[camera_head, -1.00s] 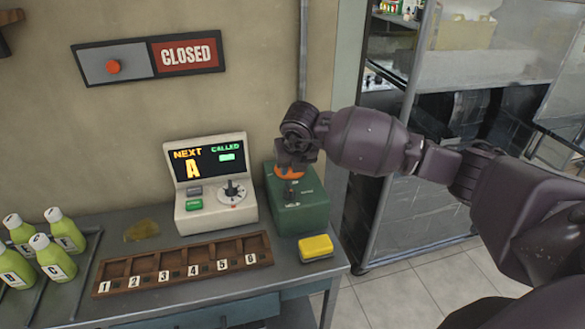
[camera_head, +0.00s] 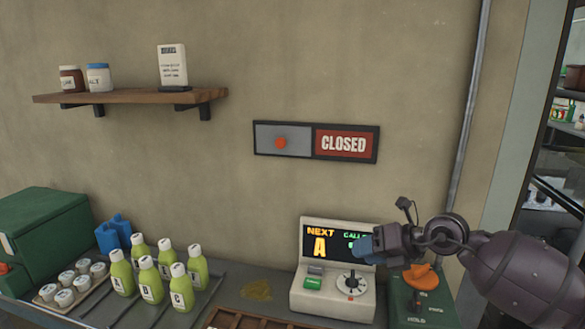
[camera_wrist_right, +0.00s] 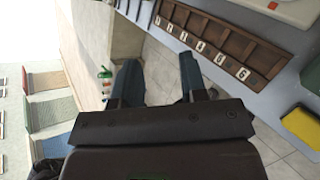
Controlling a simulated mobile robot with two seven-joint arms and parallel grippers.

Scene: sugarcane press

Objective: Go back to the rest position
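My right gripper (camera_head: 368,246) is in the head view at the lower right. It overlaps the right edge of the console's screen, with the dark arm coming in from the right. In the right wrist view, its two bluish fingers (camera_wrist_right: 159,84) are spread apart, with only floor and wall between them. It holds nothing. My left gripper is not in view.
The order console (camera_head: 338,268) shows "NEXT A". Beside it is a green box (camera_head: 425,312) with an orange top. Several green bottles (camera_head: 150,280) stand left. The CLOSED sign (camera_head: 316,142) and shelf (camera_head: 130,96) are on the wall. A numbered wooden rack (camera_wrist_right: 222,45) is on the counter.

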